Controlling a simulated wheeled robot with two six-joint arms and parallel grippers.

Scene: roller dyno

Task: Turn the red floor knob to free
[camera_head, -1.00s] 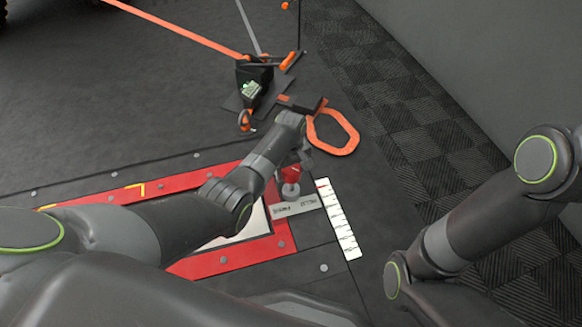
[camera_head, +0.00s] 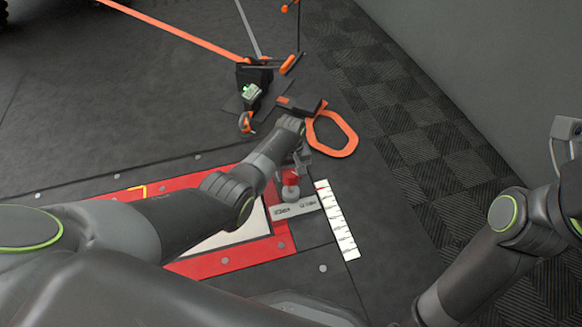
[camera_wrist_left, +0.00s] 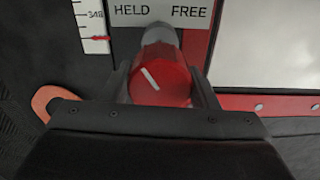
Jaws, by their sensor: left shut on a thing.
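The red knob (camera_wrist_left: 160,75) is round with a white line on its top face, and stands on the floor beside a label plate reading HELD and FREE (camera_wrist_left: 160,12). The white line slants, its upper end leaning left toward HELD. In the wrist view my left gripper (camera_wrist_left: 161,84) is shut on the knob, one finger on each side. In the head view the knob (camera_head: 291,178) shows partly below my left gripper (camera_head: 296,168), with the label plate (camera_head: 296,210) nearer me. My right gripper is out of view; only its arm shows at right.
A white scale strip (camera_head: 338,222) lies right of the plate. A red-bordered floor panel (camera_head: 228,261) is to the left. Beyond are an orange ring (camera_head: 347,143) and a black device with an orange strap (camera_head: 253,75). A grey wall (camera_head: 490,60) rises at right.

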